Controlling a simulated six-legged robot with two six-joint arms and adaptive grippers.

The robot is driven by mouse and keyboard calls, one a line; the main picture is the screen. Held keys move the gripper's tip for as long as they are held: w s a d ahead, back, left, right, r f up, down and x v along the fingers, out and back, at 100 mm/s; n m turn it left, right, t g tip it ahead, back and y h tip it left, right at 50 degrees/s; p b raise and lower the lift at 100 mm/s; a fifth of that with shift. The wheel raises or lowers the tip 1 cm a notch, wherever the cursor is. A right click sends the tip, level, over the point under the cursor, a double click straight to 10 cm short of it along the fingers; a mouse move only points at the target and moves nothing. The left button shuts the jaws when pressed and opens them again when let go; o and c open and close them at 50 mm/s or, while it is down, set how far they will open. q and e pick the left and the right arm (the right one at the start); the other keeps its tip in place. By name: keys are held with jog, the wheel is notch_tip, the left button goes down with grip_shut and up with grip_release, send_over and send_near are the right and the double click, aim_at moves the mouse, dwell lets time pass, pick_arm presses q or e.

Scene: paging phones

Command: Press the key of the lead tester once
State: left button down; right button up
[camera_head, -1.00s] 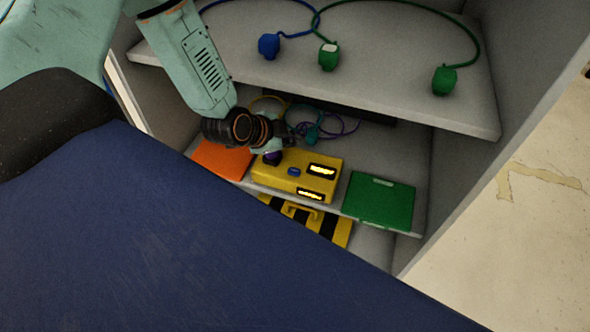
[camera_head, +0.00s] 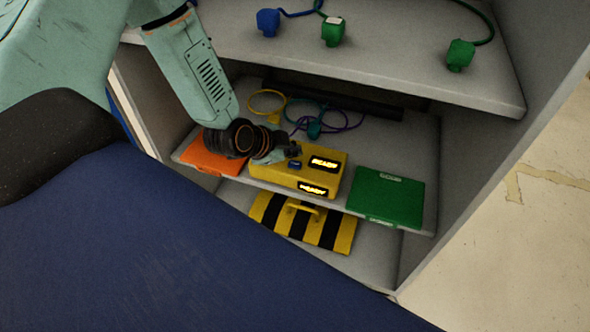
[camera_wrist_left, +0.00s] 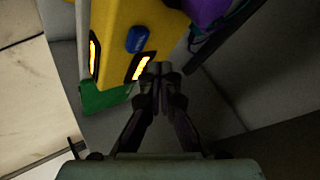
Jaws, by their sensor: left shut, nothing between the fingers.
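The lead tester (camera_head: 264,175) is a yellow box on the middle shelf, with two lit displays on it. Its blue key (camera_head: 295,165) is on top, just below my left gripper's tips in the head view. My left gripper (camera_head: 292,151) is shut and empty over the tester's back part. In the left wrist view, the tester (camera_wrist_left: 112,20) and its blue key (camera_wrist_left: 137,39) show beyond the shut fingertips (camera_wrist_left: 159,72). A gap shows in that picture between tips and key; I cannot tell the height. My right gripper is not in view.
An orange flat case (camera_head: 212,163) lies left of the tester and a green one (camera_head: 388,197) right. Yellow, teal and purple leads (camera_head: 314,128) lie behind. A purple part (camera_wrist_left: 205,12) is beside the tester. The upper shelf (camera_head: 400,72) overhangs, holding blue and green plugs.

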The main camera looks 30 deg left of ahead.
aim_at(293, 166)
pick_arm(q)
jog(key=shift+f+b, duration=0.3)
jog(key=shift+f, duration=0.5)
jog(key=shift+f, duration=0.1)
dwell(0.8)
jog(key=shift+f, duration=0.3)
jog(key=shift+f+b, duration=0.35)
jog(key=shift+f, duration=0.1)
dwell(0.7)
dwell(0.3)
jog(key=shift+r+p, duration=0.9)
jog(key=shift+p, duration=0.2)
notch_tip(293, 166, up, 5)
jog(key=p, duration=0.5)
jog(key=shift+p, duration=0.3)
